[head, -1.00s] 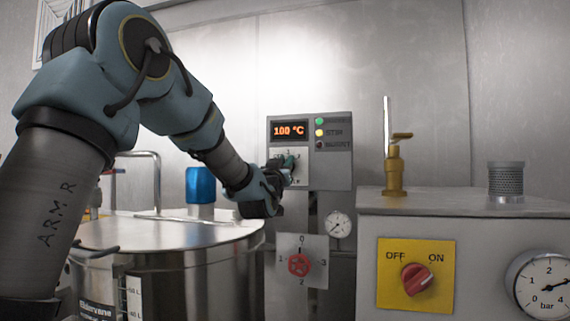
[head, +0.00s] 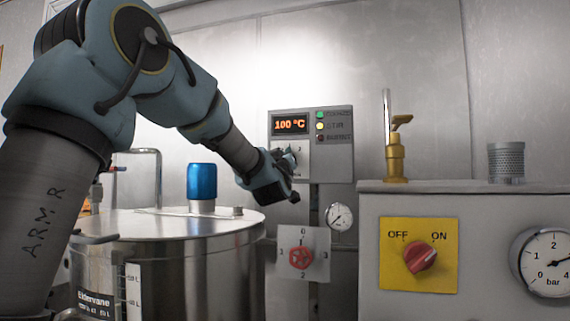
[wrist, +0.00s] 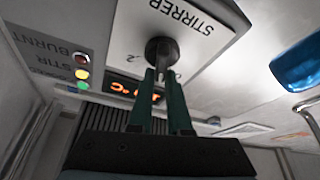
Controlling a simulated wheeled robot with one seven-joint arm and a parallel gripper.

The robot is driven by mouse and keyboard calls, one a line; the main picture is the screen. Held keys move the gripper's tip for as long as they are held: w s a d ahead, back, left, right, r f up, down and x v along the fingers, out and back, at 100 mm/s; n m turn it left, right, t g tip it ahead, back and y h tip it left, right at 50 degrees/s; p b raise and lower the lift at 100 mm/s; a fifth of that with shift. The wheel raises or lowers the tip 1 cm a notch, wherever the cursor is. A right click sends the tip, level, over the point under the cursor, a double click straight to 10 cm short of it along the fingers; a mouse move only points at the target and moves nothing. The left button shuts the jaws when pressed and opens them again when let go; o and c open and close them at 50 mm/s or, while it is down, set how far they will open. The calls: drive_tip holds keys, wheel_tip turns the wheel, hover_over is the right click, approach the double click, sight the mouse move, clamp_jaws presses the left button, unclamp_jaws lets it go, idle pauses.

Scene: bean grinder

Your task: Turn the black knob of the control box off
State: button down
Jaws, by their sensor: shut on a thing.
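The grey control box (head: 340,168) is on the wall, with an orange "100 °C" display (head: 290,125). Its black knob (wrist: 160,48) sits on a white plate (wrist: 197,22) marked STIRRER in the wrist view. My gripper (wrist: 162,74) has its two green fingers on either side of the knob and is shut on it. In the head view my gripper (head: 290,158) reaches the box from the left and hides the knob. I cannot tell which mark the knob points to.
Green, yellow and dark red lamps (head: 320,127) are on the box. Below are a red knob (head: 301,257) and a gauge (head: 339,216). A steel pot (head: 190,255) stands left. A yellow panel (head: 440,278) with a red switch (head: 420,257) is right.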

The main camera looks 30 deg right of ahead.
drive_tip(key=n+y, duration=0.1)
drive_tip(key=n, duration=0.1)
drive_tip(key=f+n+y+b, duration=0.1)
drive_tip(key=n, duration=0.1)
drive_tip(key=n+y+b, duration=0.1)
drive_tip(key=n, duration=0.1)
drive_tip(key=shift+d+f, duration=0.15)
drive_tip(key=shift+f, duration=0.1)
drive_tip(key=shift+n, duration=0.3)
drive_tip(key=c, duration=0.9)
unclamp_jaws()
drive_tip(key=shift+d, duration=0.1)
drive_tip(key=shift+o, duration=0.2)
drive_tip(key=shift+r, duration=0.2)
drive_tip(key=shift+w+a+r, duration=0.1)
drive_tip(key=shift+a+r, duration=0.05)
drive_tip(key=shift+a, duration=0.05)
drive_tip(key=b+v, duration=0.2)
drive_tip(key=v, duration=0.9)
drive_tip(key=shift+w+d, duration=0.1)
drive_tip(key=shift+d, duration=0.05)
